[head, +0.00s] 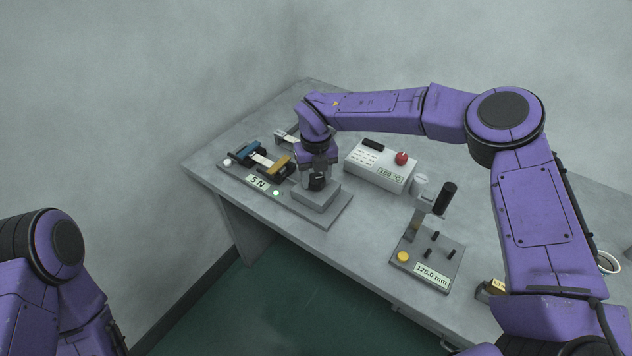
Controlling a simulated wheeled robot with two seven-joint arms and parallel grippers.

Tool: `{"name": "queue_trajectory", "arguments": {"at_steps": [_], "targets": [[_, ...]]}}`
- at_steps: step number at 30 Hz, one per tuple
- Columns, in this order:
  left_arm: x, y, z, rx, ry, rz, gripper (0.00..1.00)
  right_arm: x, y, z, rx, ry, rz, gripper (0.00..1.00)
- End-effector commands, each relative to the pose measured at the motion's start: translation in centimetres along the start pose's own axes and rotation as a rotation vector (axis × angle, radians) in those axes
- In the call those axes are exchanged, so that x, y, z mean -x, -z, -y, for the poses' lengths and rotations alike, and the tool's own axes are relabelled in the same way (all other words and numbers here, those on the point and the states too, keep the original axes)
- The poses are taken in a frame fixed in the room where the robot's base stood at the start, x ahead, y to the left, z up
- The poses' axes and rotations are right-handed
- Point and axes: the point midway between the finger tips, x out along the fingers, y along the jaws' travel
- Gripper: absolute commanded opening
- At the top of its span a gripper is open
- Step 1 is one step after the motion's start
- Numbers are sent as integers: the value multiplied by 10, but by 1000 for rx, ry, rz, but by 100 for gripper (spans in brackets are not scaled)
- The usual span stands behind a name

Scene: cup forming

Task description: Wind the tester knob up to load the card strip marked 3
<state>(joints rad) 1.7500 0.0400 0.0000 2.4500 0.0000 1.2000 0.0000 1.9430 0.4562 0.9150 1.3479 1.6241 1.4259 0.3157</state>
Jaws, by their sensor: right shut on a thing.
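The tester (335,214) is a long grey base at the left of the bench. A pale card strip (263,160) spans between its blue clamp (248,149) and its yellow clamp (274,167); I cannot read a number on the strip. The tester's display (258,181) reads 5 N. My right gripper (317,176) points down over the grey block at the tester's right end and is shut on the dark knob (316,184), which it partly hides. My left arm shows at the lower left, but its gripper is out of view.
A white box (380,168) with a red knob (402,158) and a 180 °C display stands behind. A grey fixture (428,262) with black pegs, a yellow button and a 325.0 mm display stands to the right. Bare bench lies between it and the tester.

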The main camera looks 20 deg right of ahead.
Motion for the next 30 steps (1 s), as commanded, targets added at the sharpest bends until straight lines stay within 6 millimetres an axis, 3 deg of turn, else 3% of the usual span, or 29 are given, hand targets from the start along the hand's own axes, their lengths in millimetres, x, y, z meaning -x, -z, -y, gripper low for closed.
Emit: {"name": "queue_trajectory", "arguments": {"at_steps": [30], "targets": [[-86,-36,-8,0,0,0,43,-6,0,2,-929,2,1,17]]}}
